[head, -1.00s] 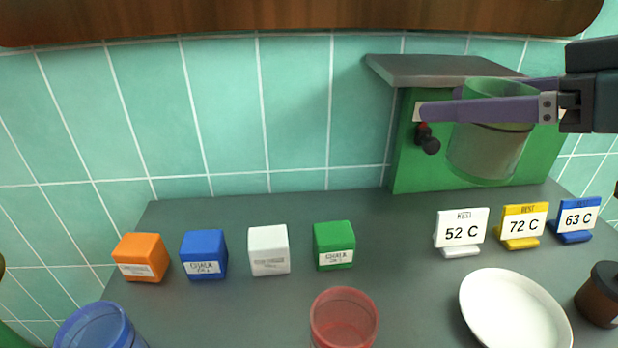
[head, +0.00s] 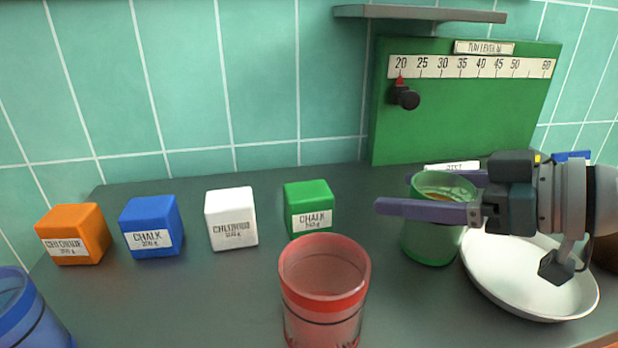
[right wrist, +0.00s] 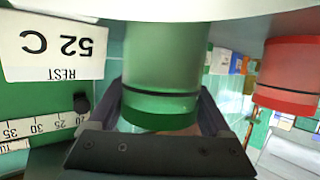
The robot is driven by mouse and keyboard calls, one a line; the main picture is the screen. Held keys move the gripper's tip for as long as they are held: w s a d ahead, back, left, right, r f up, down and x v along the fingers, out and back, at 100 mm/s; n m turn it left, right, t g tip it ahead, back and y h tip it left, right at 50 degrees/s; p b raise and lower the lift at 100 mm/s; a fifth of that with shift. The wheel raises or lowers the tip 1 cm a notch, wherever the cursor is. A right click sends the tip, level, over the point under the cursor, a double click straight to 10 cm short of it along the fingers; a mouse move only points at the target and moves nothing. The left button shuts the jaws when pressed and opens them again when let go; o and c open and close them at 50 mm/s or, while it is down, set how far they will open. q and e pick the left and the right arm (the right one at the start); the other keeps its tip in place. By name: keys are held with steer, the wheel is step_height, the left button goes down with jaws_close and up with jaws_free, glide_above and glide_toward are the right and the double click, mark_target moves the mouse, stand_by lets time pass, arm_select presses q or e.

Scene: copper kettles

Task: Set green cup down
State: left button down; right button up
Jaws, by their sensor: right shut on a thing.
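The green cup (head: 428,243) is see-through, upright and holds something brownish near its rim. It stands out low over the grey counter, just left of the white dish (head: 535,285). My right gripper (head: 393,192) is shut on it, with one purple finger on each side of its upper part. The cup also shows between the fingers in the right wrist view (right wrist: 162,70), which appears upside down. I cannot tell whether its base touches the counter. My left gripper is out of view.
A red cup (head: 322,290) stands to the left at the front, a blue cup (head: 25,315) at the far left. Orange, blue, white and green (head: 308,207) blocks form a row behind. A green gauge panel (head: 470,115) stands at the back. A 52 C card (right wrist: 55,45) is close by.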

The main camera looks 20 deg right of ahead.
steer(key=shift+f, duration=0.3)
steer(key=o, duration=1.2)
steer(key=shift+r, duration=0.1)
steer(key=shift+c, duration=0.2)
steer(key=shift+r, duration=0.3)
steer(key=shift+s+d+f, duration=0.1)
steer(key=shift+s+f, duration=0.05)
steer(key=shift+s, duration=0.15)
steer(key=b+v, duration=0.1)
steer(key=v, duration=1)
steer(key=shift+s, duration=0.2)
